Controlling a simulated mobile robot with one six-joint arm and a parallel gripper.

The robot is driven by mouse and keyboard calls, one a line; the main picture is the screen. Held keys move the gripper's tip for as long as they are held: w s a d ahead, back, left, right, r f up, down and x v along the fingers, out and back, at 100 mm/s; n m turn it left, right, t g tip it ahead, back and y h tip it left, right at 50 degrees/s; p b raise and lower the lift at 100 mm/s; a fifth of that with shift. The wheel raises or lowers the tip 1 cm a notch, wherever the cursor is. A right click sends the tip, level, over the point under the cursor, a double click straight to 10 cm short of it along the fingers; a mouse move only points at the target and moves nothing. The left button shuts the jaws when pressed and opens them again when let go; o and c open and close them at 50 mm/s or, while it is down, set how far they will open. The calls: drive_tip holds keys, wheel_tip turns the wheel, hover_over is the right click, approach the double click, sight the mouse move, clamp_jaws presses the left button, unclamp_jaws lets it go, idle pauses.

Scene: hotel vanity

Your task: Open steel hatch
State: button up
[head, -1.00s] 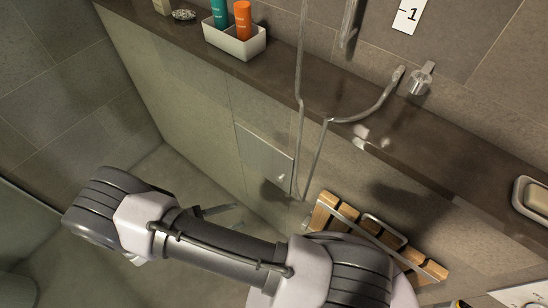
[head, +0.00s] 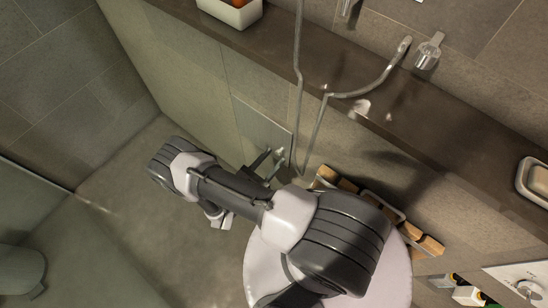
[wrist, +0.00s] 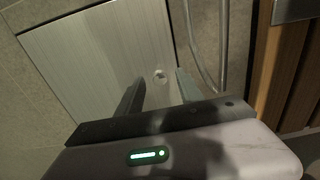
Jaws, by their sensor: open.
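The steel hatch (wrist: 95,55) is a flat square metal panel set in the tiled wall. It looks shut. A small round knob (wrist: 160,76) sits near its right edge in the wrist view. In the head view the upper part of the hatch (head: 262,122) shows above my gripper (head: 262,162), and its lower part is partly hidden by the arm. In the wrist view my gripper (wrist: 158,92) is open and empty. Its two fingers point at the panel, one on each side of the knob. I cannot tell whether they touch it.
A metal hose (head: 299,80) hangs just right of the hatch, close to my gripper. A wooden slatted seat (head: 330,176) is farther right. A dark ledge (head: 270,50) runs above, with a white caddy (head: 236,12). The floor at left (head: 130,210) is clear.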

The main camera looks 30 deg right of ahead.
drive_tip(key=shift+w+d, duration=0.15)
drive_tip(key=shift+d, duration=0.3)
clamp_jaws()
idle(1.1)
